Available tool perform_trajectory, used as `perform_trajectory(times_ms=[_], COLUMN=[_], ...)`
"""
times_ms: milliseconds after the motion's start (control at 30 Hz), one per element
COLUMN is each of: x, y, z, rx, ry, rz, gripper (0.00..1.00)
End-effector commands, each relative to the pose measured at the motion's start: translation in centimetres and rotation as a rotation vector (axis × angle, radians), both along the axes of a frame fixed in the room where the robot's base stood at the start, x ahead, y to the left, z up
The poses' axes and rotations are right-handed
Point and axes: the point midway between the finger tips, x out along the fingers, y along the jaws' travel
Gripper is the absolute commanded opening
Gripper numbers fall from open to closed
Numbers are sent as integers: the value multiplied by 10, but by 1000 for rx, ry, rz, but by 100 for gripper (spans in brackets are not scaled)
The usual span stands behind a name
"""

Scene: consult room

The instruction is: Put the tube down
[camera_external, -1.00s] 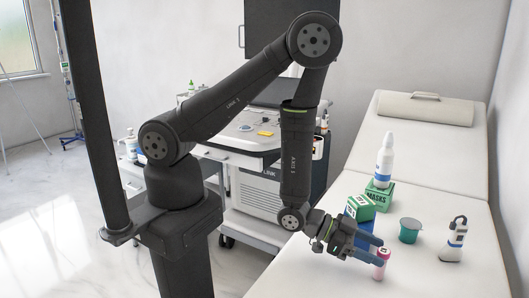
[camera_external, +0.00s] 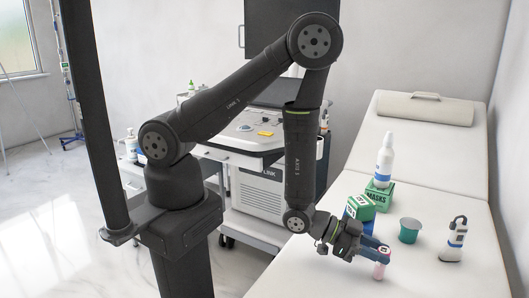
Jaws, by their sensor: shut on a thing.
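The tube (camera_external: 379,271) is a small pink cylinder at the front of the exam bed. It looks upright. My gripper (camera_external: 382,251) is shut on its upper part, with the blue fingers at its sides. The pink lower part shows below the fingers. I cannot tell whether its bottom touches the bed.
The white exam bed (camera_external: 441,274) has bare room to the right of and in front of the tube. A green cup (camera_external: 409,230), a white device (camera_external: 453,240), a masks box (camera_external: 377,197) with a white bottle (camera_external: 385,160) on it, and a tilted green box (camera_external: 361,207) stand behind.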

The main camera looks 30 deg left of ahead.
Motion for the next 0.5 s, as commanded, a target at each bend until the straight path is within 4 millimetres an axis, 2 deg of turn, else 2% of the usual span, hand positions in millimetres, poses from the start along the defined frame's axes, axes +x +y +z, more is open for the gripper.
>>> perform_trajectory(times_ms=[167, 367, 500], x=[0, 0, -30], y=[0, -1, 7], z=[11, 38, 56], rx=[-2, -5, -2], ry=[0, -2, -1], rz=[0, 0, -8], gripper=[2, 2, 2])
